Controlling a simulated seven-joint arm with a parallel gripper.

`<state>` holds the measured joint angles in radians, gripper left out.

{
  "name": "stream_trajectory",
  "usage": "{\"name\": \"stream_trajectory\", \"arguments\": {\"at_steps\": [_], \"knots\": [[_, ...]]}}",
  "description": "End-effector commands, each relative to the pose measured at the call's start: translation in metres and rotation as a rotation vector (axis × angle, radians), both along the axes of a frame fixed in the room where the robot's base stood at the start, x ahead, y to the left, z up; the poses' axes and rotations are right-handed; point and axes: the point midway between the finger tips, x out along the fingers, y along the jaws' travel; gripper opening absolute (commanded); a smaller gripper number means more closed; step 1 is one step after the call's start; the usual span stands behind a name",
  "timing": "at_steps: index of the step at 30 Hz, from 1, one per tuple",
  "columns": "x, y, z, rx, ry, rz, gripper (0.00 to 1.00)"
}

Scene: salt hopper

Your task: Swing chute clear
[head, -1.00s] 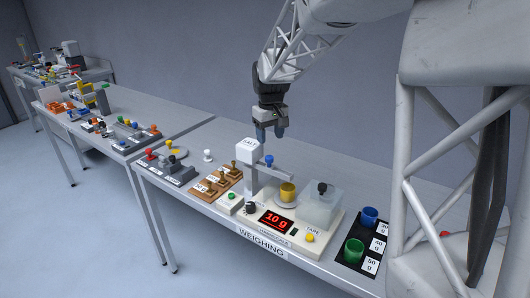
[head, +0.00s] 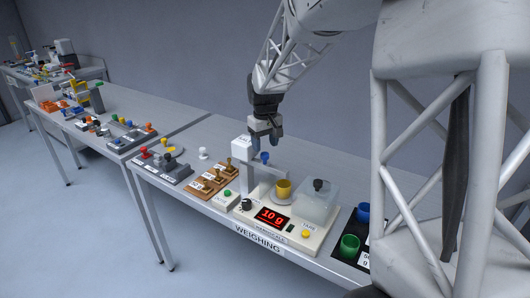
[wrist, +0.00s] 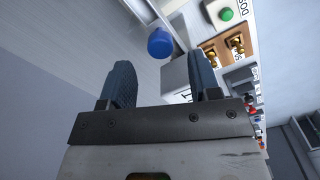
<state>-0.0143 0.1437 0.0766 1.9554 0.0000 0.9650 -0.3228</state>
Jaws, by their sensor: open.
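A pale grey hopper post (head: 243,160) stands at the back of the weighing scale (head: 314,236). A grey chute arm (head: 272,173) reaches right from it, towards a yellow cup (head: 283,188) on the scale. A blue knob (head: 265,157) stands up from the chute arm. My gripper (head: 269,146) is open and points down just above the knob. In the wrist view the blue knob (wrist: 160,43) shows beyond and between the fingertips of my gripper (wrist: 160,64), apparently untouched. The hopper body (wrist: 177,78) is partly hidden behind the right finger.
The red display (head: 271,217) reads 10 g. A clear box (head: 317,203) with a black knob stands right of the cup. Wooden blocks with brass knobs (head: 208,184) lie left of the hopper. Green (head: 349,246) and blue (head: 363,211) cups stand at the right.

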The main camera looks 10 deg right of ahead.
Motion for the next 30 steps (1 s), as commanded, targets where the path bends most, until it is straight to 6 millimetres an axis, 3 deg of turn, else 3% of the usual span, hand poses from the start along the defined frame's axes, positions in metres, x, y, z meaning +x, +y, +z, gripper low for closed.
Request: {"name": "stream_trajectory", "arguments": {"at_steps": [9, 21, 30], "knots": [[0.0, 0.0, -0.031, 0.0, 0.001, 0.0, 0.57], [0.0, 0.0, -0.036, 0.0, 0.0, 0.0, 0.57], [0.0, 0.0, -0.036, 0.0, 0.001, 0.0, 0.12]]}}
